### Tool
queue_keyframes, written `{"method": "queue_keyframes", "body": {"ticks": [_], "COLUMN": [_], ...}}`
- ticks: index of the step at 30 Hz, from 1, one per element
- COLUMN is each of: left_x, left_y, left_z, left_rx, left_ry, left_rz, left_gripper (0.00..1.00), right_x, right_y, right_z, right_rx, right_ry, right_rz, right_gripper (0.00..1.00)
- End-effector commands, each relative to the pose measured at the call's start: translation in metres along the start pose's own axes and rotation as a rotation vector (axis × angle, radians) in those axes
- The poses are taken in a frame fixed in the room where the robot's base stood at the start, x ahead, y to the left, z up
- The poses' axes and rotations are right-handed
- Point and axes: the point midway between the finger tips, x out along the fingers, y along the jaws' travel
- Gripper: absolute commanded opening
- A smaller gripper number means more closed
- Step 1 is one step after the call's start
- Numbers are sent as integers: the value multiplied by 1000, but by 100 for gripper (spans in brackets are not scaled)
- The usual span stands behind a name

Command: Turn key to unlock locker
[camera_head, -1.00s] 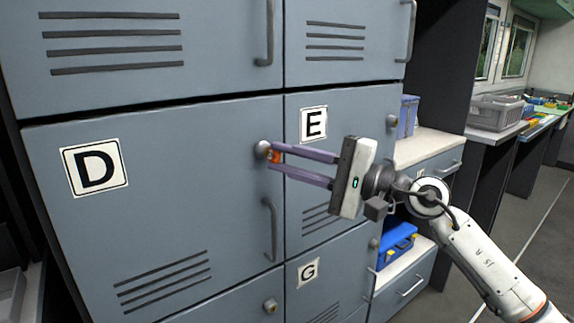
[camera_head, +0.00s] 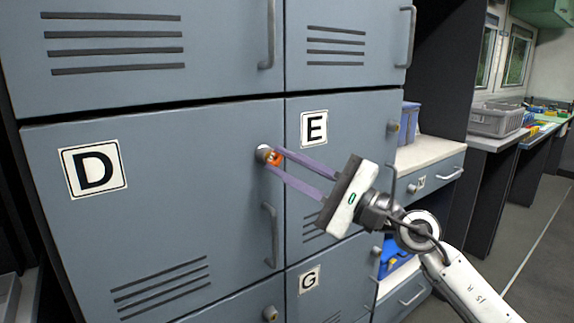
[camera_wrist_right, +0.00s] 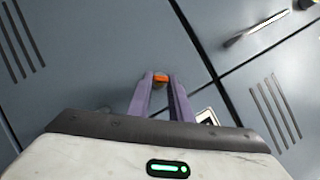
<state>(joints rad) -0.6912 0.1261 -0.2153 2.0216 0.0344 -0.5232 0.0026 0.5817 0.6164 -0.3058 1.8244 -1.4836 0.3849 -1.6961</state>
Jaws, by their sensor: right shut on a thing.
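The blue-grey locker door D (camera_head: 190,180) is closed, with its lock (camera_head: 263,152) near the upper right corner and a bar handle (camera_head: 270,235) below. An orange key (camera_head: 275,158) sits at the lock; how far it is inserted is hidden. My right gripper (camera_head: 271,158) is shut on the key, its purple fingers reaching in from the lower right, tilted. In the right wrist view the orange key (camera_wrist_right: 161,78) shows between the fingertips, with the lock mostly hidden behind it. My left gripper is not in view.
Locker door E (camera_head: 345,125) and door G (camera_head: 310,293) adjoin door D, both closed. To the right are shelves with a blue case (camera_head: 397,255) and a counter with a grey basket (camera_head: 497,120). The floor (camera_head: 510,240) at right is clear.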

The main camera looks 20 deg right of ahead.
Motion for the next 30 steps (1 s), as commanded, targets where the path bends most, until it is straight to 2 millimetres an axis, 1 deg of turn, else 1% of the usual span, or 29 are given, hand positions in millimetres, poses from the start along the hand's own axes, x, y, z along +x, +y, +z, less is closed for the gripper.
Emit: {"method": "queue_keyframes", "body": {"ticks": [1, 5, 12, 15, 26, 30], "left_x": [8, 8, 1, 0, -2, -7], "left_y": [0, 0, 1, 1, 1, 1], "left_z": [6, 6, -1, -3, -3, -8], "left_rx": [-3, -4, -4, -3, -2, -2], "left_ry": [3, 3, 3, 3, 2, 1], "left_rz": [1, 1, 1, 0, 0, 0], "left_gripper": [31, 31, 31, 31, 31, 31], "right_x": [-1, -1, 0, 0, 0, 1], "right_y": [1, 1, 4, 5, 5, 6], "right_z": [-1, -1, 1, 0, 0, 1], "right_rx": [-3, 3, 212, 259, 278, 349], "right_ry": [-2, -2, -2, -2, -1, 0], "right_rz": [-2, -5, -116, -142, -153, -189], "right_gripper": [3, 3, 3, 3, 3, 3]}}
